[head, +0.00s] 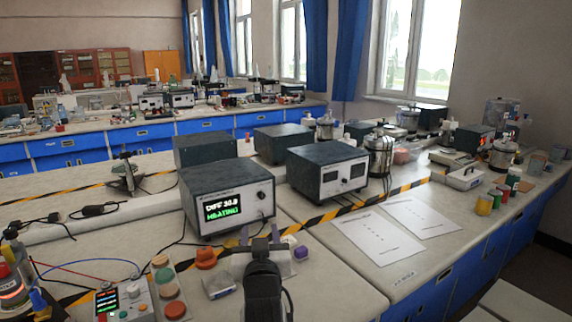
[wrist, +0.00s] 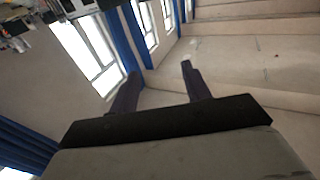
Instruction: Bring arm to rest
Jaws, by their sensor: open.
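My gripper (head: 260,233) is in the lower middle of the head view, with its two fingers apart and nothing seen between them. It appears in front of the display box (head: 228,199), whose screen shows green text reading HEATING; I cannot tell the exact gap. In the wrist view my gripper (wrist: 158,74) has its fingers spread, with windows, wall and ceiling beyond them. A clear flat item (head: 278,265) on the bench is partly hidden behind my gripper.
An orange knob-like piece (head: 206,258) and a purple block (head: 301,253) lie near my gripper. A control box with buttons (head: 124,302) is at lower left. Paper sheets (head: 378,246) lie on the right. Black-and-yellow tape (head: 345,208) crosses the bench. The front right bench (head: 345,285) is bare.

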